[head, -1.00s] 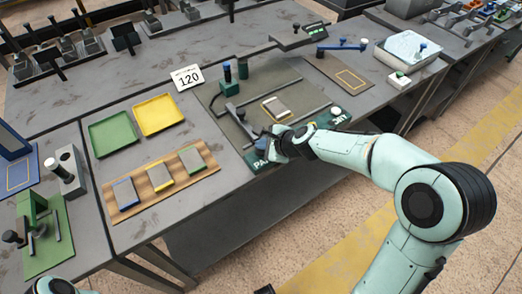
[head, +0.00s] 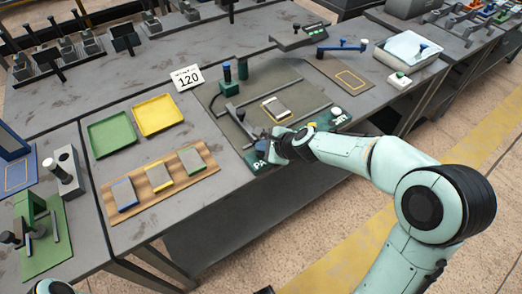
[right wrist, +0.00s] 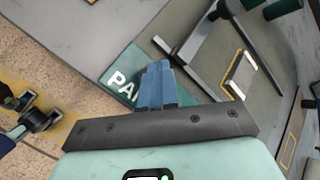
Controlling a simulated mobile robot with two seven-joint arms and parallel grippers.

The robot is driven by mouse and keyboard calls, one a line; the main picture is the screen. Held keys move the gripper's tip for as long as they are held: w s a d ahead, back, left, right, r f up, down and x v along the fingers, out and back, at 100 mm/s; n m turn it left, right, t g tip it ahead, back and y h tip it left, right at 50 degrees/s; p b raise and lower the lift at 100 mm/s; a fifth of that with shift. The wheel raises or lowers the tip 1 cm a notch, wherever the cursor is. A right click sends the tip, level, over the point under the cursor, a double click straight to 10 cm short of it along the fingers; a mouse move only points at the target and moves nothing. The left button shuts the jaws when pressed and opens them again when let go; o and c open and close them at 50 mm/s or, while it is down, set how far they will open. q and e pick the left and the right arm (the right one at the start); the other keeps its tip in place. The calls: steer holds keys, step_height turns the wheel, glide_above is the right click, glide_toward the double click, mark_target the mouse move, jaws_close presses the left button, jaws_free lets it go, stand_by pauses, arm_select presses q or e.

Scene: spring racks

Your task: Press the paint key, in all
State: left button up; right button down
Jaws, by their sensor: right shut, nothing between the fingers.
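The green plate with white letters reading "PA" (head: 259,165) lies at the front edge of the middle fixture in the head view. In the right wrist view the letters of this label (right wrist: 120,85) show beside my fingers. My right gripper (head: 265,149) is shut and empty, low over this plate. In the right wrist view its blue fingers (right wrist: 156,72) point at the plate and cover the rest of the word. The paint key itself is hidden behind the gripper, and I cannot tell whether the fingers touch it. My left gripper is out of view.
A grey block with a yellow edge (head: 276,108) lies on the fixture mat (head: 295,78). A white button (head: 336,110) sits by a "JET" label. Green (head: 113,134) and yellow (head: 159,115) trays and a wooden board (head: 138,196) with three blocks lie to the left.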

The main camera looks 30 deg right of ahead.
mark_target(263, 153)
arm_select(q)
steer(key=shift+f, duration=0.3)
arm_select(e)
steer(key=shift+f, duration=0.3)
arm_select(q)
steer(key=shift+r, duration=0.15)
arm_select(e)
steer(key=shift+r, duration=0.1)
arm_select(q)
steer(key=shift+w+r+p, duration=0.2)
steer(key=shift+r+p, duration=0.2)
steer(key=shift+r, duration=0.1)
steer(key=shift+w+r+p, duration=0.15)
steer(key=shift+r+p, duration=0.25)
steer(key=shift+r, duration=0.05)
arm_select(e)
steer(key=shift+r, duration=0.95)
